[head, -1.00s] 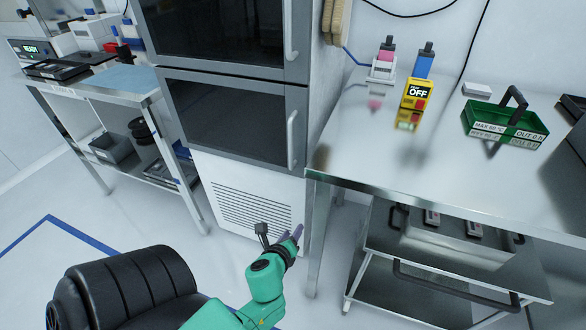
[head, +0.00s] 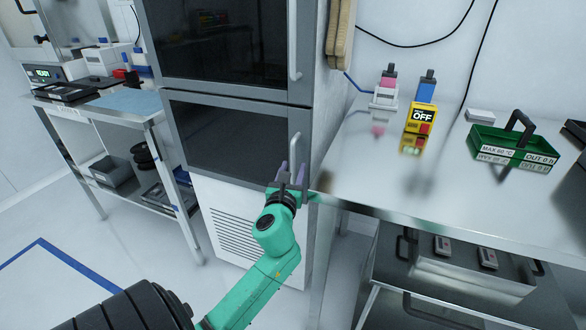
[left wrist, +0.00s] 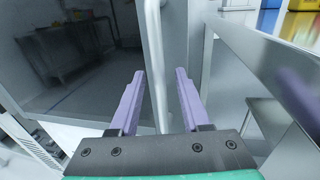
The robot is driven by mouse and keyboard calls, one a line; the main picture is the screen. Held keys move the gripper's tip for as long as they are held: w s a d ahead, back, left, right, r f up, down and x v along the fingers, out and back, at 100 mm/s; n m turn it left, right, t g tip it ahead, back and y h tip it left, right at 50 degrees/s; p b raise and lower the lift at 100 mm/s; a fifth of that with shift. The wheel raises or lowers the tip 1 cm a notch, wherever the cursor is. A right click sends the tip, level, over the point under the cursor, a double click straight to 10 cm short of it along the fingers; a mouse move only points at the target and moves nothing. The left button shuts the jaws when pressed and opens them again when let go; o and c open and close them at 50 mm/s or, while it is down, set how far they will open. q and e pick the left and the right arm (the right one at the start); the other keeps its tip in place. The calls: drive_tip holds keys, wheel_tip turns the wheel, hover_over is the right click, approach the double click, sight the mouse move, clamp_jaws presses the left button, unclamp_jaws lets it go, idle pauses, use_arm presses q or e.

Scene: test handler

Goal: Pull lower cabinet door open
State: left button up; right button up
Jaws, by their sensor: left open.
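The lower cabinet door (head: 222,137) has a dark glass panel in a grey frame and is closed. Its pale vertical handle (head: 295,155) is near the door's right edge. My left gripper (head: 291,175) is open at the lower end of this handle. In the left wrist view, the handle (left wrist: 156,70) runs down between the two purple fingers of the gripper (left wrist: 160,95), with gaps on both sides. The dark door panel (left wrist: 75,60) fills the left of that view. My right gripper is not in view.
The upper cabinet door (head: 225,40) is closed above. A steel table (head: 400,190) stands close on the right, with a yellow box marked OFF (head: 421,118) and a green tray (head: 513,150). A steel cart (head: 460,290) is below it. Another bench (head: 110,103) stands left.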

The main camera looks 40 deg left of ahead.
use_arm(q)
drive_tip(key=shift+w+a, duration=0.15)
drive_tip(key=shift+w, duration=0.1)
clamp_jaws()
idle(1.3)
